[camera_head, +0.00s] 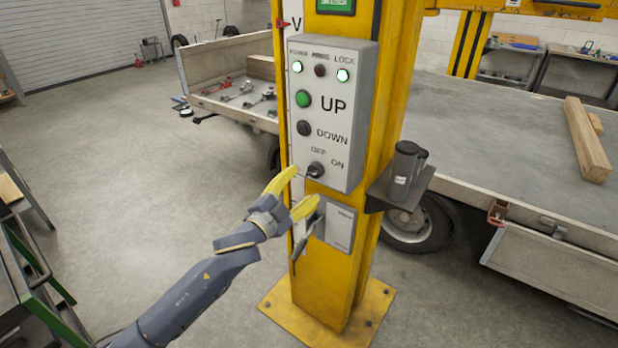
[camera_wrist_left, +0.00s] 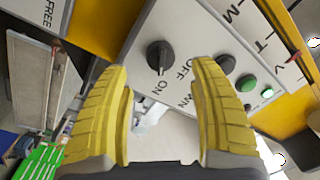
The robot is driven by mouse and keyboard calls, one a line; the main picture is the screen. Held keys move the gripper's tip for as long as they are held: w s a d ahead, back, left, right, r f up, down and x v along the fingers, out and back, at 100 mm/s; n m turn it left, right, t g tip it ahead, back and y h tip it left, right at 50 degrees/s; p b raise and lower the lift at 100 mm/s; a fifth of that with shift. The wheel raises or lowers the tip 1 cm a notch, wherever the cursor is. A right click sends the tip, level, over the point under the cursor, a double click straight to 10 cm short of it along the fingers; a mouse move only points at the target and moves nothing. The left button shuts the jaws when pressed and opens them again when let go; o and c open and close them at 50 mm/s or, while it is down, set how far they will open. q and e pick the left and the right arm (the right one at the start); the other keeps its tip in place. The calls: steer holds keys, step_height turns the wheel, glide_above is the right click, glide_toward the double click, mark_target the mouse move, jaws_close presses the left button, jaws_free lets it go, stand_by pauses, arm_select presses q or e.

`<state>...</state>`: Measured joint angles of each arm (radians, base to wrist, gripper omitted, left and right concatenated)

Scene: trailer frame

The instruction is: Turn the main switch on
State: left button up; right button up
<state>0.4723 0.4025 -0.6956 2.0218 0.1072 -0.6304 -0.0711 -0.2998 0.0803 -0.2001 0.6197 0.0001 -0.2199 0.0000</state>
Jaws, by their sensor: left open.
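The main switch (camera_head: 316,170) is a black rotary knob at the bottom of a grey control box (camera_head: 357,115) on a yellow post. OFF and ON are printed beside it. In the left wrist view the knob (camera_wrist_left: 160,57) shows whole, and its grip ridge appears to point toward ON. The POWER and LOCK lamps are lit and the lamp between them is dark. My left gripper (camera_head: 306,184) is open and empty, its yellow fingers just in front of and below the knob. In the wrist view the knob lies beyond the fingertips, apart from both. My right gripper is out of view.
A green UP button (camera_head: 303,99) and a black DOWN button (camera_head: 304,128) sit above the switch. A small shelf (camera_head: 412,190) with a dark grey container (camera_head: 404,170) juts out right of the box. A flatbed trailer (camera_head: 465,135) stands behind. The floor at left is open.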

arm_select(q)
steer(key=v, duration=0.6)
steer(key=shift+r, duration=0.1)
stand_by(0.4)
